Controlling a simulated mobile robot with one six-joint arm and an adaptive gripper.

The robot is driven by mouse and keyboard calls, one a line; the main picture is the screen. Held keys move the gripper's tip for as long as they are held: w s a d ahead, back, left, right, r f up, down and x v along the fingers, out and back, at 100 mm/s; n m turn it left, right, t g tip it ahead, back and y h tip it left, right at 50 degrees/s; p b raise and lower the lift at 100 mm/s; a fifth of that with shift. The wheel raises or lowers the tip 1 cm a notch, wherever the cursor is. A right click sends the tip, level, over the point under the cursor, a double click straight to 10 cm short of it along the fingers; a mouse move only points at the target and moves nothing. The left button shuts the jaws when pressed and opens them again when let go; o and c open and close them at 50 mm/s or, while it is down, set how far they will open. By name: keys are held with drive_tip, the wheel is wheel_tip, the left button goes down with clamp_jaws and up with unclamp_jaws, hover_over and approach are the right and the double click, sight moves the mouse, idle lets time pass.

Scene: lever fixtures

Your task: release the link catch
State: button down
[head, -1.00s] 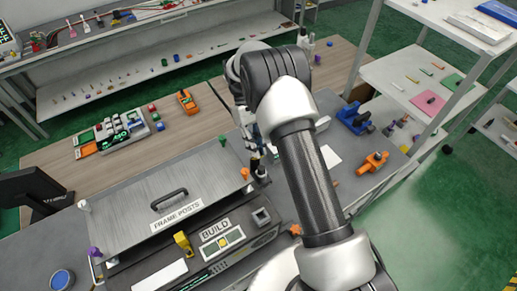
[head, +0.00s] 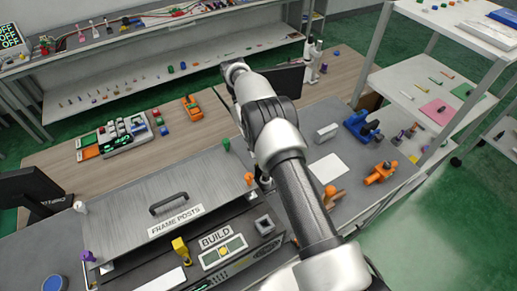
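No part is labelled as the link catch, and I cannot tell which one it is. A grey lid marked FRAME POSTS (head: 135,222), with a dark handle (head: 168,203), lies shut at the front left. Posts stand around it: white (head: 80,207), purple (head: 87,256), green (head: 227,145) and orange (head: 249,178). A yellow lever-like part (head: 181,249) stands in front of the lid, left of the BUILD panel (head: 222,251). My arm crosses the centre, its far end over the back bench. My gripper is hidden behind the arm, so its fingers do not show.
Blue (head: 362,127) and orange (head: 381,172) fixtures stand on the grey bench at right, near a white card (head: 328,168) and white block (head: 326,132). A grey device (head: 124,138) and an orange item (head: 192,107) sit on the wooden bench. Shelves stand at right.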

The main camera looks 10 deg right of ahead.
drive_tip(key=shift+f, duration=0.1)
drive_tip(key=c, duration=1.7)
unclamp_jaws()
drive_tip(key=shift+o, duration=0.2)
drive_tip(key=shift+r, duration=0.2)
